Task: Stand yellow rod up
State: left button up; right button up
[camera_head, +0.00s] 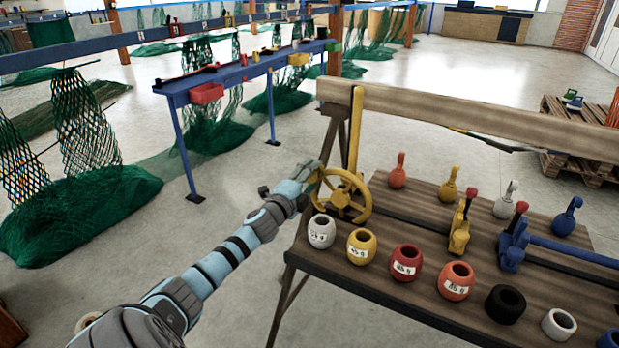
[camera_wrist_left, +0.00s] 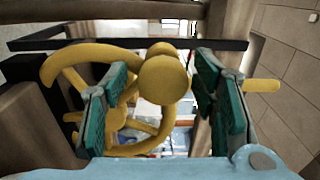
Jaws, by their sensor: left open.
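A yellow rod (camera_head: 356,130) stands close to upright at the left end of the wooden rack, just behind a yellow handwheel (camera_head: 342,196). My left gripper (camera_head: 308,174) is at the wheel's upper left rim. In the left wrist view its fingers (camera_wrist_left: 165,100) are apart, with a rounded yellow knob (camera_wrist_left: 165,80) between them; I cannot tell if they touch it. The wheel's rim (camera_wrist_left: 60,58) shows at the left there. A yellow bar (camera_wrist_left: 262,86), perhaps the rod, sticks out beyond the right finger, which hides part of it. My right gripper is not in view.
The rack's sloping wooden top (camera_head: 390,275) holds several labelled pots, such as a white one (camera_head: 321,232), and two levers, one yellow (camera_head: 460,232) and one blue (camera_head: 512,245). A wooden beam (camera_head: 450,112) runs behind.

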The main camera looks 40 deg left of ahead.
pick_arm(q)
jog(key=shift+s, duration=0.1)
jog(key=v, duration=1.1)
jog(key=shift+s, duration=0.4)
jog(key=shift+d, duration=0.1)
